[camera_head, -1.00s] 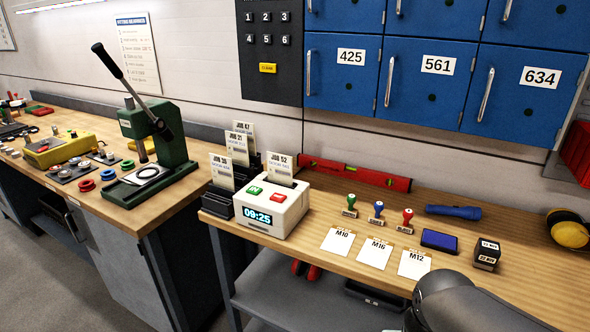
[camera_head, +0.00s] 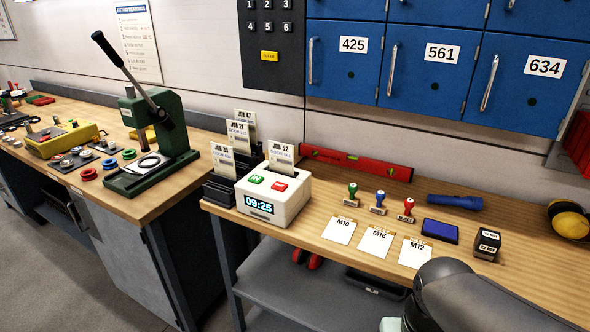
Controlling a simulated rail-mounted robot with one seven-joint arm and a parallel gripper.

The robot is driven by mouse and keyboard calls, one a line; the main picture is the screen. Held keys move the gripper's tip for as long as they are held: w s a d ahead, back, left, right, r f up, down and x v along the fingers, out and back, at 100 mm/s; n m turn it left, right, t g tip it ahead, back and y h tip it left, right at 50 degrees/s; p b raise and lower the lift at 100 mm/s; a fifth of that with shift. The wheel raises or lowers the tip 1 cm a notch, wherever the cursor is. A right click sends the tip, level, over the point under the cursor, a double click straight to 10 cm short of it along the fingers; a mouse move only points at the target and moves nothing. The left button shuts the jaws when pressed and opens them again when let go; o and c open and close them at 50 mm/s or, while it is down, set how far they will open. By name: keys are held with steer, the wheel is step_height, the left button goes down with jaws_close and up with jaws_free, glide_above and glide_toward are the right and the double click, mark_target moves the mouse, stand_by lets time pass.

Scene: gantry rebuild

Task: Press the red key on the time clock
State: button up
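The white time clock (camera_head: 290,209) stands at the left front corner of the right-hand wooden bench (camera_head: 530,274). Its red key (camera_head: 279,187) is on the top face, right of a green key (camera_head: 256,179). Its display (camera_head: 258,204) reads 09:25. A job card marked JOB 52 (camera_head: 281,157) stands upright at the clock's rear. Part of my dark arm shows at the bottom right, in front of the bench edge and well apart from the clock. My gripper is not visible in this view.
Job cards (camera_head: 223,159) stand in a dark rack left of the clock. A red spirit level (camera_head: 357,163) lies behind it. Stamps (camera_head: 378,203), paper cards (camera_head: 375,242), an ink pad (camera_head: 440,231) and a flashlight (camera_head: 454,201) lie to the right. A green press (camera_head: 160,145) stands on the left bench.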

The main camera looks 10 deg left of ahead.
jaws_close()
stand_by(1.8)
